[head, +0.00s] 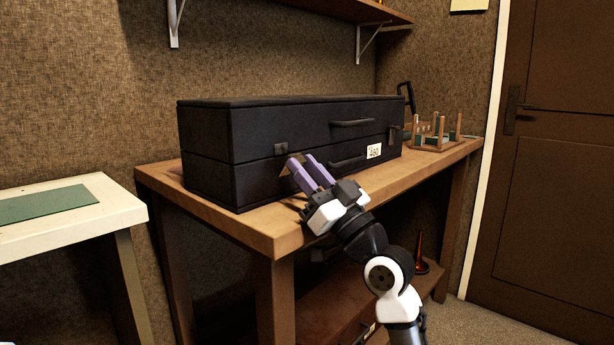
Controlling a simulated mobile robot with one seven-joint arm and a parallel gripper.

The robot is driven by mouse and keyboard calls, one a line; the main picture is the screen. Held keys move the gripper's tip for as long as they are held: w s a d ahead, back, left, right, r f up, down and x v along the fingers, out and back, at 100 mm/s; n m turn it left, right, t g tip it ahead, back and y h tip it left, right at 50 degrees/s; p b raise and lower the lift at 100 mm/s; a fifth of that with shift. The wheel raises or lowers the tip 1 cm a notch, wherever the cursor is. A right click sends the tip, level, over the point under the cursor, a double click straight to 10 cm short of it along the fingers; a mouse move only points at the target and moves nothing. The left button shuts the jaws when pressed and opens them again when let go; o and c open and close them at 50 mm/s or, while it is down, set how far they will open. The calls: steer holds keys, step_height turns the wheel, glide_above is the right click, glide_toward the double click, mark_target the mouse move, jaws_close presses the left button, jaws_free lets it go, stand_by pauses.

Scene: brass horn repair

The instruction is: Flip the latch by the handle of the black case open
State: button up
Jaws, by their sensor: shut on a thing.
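The black case (255,150) lies closed on the wooden bench in the head view. A left latch (281,149) and a right latch (392,135) sit on its front seam. An upper handle (352,122) and a lower handle (346,162) are between them. My gripper (301,159) has purple fingers and is at the case front, just below and right of the left latch. It is shut on a small tan piece (291,168) at its fingertips, too small to identify clearly. I cannot tell whether the fingers touch the case.
The wooden bench (240,226) has a narrow bare strip in front of the case. A small wooden rack (436,139) stands to the right. A white table (118,209) with a green mat (45,203) is at left. A shelf (345,11) hangs above.

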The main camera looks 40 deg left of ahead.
steer(key=o, duration=1)
steer(key=b+v, duration=0.2)
steer(key=v, duration=1.1)
steer(key=shift+d+f, duration=0.15)
steer(key=shift+d, duration=0.25)
